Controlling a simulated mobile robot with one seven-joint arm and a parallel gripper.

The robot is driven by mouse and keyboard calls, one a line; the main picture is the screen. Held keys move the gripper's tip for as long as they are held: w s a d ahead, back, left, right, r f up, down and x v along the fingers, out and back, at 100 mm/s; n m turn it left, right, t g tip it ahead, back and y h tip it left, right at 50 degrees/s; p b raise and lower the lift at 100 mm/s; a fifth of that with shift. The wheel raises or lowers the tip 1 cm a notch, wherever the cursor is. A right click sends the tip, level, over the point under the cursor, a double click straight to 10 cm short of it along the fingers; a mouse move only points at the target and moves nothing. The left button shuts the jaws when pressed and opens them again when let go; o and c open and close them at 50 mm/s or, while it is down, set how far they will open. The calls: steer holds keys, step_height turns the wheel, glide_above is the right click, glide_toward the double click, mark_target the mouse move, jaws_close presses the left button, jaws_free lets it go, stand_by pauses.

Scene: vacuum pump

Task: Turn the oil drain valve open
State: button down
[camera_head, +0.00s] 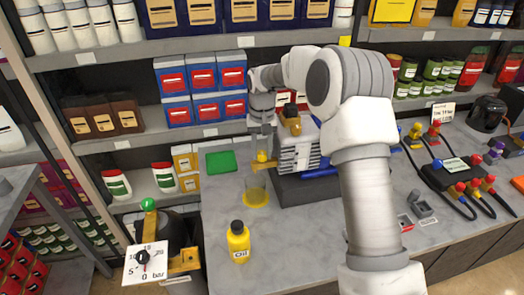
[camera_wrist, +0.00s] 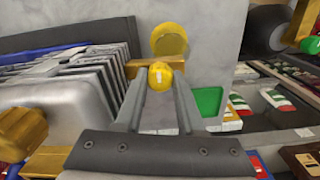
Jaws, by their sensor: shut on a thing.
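The vacuum pump (camera_head: 300,152) is a grey finned block on a dark base on the counter; its fins (camera_wrist: 95,62) show at the left in the wrist view. The oil drain valve (camera_head: 262,157) is a yellow knob low on the pump's left end. It also shows as a rounded yellow knob (camera_wrist: 160,72) in the wrist view. My gripper (camera_wrist: 160,82) points down at the pump's end, with its fingers closed around this knob. The contact faces are partly hidden. How far the valve is turned cannot be told.
A clear cup with yellow at its bottom (camera_head: 256,195) stands below the valve. A yellow oil bottle (camera_head: 239,242) stands near the counter's front. A green pad (camera_head: 221,162) lies left of the pump. A pressure gauge (camera_head: 145,260) is at lower left. Stocked shelves stand behind.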

steer(key=n, duration=0.4)
steer(key=shift+p, duration=0.4)
steer(key=n, duration=0.5)
steer(key=shift+r+p, duration=0.1)
steer(key=shift+p, duration=0.3)
steer(key=n, duration=0.4)
steer(key=shift+p, duration=0.4)
steer(key=shift+n+p, duration=0.35)
steer(key=shift+n, duration=1.85)
steer(key=shift+w, duration=0.1)
steer(key=c, duration=0.5)
jaws_free()
